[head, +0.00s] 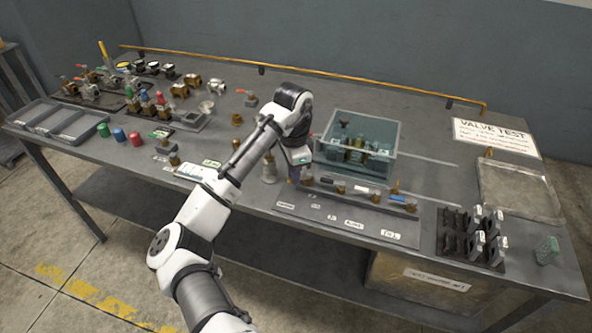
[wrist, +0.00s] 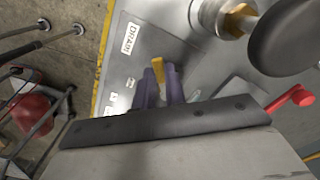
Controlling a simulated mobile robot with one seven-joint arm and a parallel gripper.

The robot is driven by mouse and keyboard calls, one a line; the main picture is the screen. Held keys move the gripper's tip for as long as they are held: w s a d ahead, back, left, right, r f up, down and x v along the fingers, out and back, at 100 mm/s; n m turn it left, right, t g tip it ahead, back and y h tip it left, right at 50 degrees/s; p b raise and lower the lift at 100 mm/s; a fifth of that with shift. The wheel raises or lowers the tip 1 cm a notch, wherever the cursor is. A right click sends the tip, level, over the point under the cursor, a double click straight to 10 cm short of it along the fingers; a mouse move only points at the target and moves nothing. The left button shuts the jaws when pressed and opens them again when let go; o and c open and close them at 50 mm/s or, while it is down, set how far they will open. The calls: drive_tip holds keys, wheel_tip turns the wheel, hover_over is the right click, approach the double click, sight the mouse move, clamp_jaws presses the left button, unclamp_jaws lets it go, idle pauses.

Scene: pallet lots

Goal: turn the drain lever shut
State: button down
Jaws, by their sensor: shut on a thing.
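The drain lever is a small yellow handle (wrist: 158,70) in the wrist view, beside a white label reading DRAIN (wrist: 130,38). My gripper (wrist: 163,82) has its two purple fingers closed around the handle, whose tip sticks out between them. In the head view my gripper (head: 294,174) is low at the front of the bench, left of the row of small valves. The lever cannot be made out there. Its pivot is hidden in the wrist view, so I cannot tell its angle to the pipe.
A row of small valves (head: 360,192) runs to the right. A red handle (wrist: 292,99) and a dark round part (wrist: 285,38) show near my fingers in the wrist view.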

drive_tip(key=m, duration=0.1)
drive_tip(key=w+m, duration=0.1)
drive_tip(key=m, duration=0.2)
drive_tip(key=shift+w+a+p, duration=0.1)
drive_tip(key=shift+w+p, duration=0.2)
drive_tip(key=shift+p, duration=0.1)
drive_tip(key=shift+w+m, duration=0.25)
drive_tip(key=shift+m, duration=0.6)
drive_tip(key=shift+w+m, duration=0.25)
drive_tip(key=shift+m, duration=0.6)
drive_tip(key=c, duration=1.5)
unclamp_jaws()
drive_tip(key=shift+o, duration=0.2)
drive_tip(key=shift+r, duration=0.1)
wheel_tip(320, 180, up, 14)
drive_tip(key=shift+b, duration=0.45)
drive_tip(key=shift+f, duration=0.2)
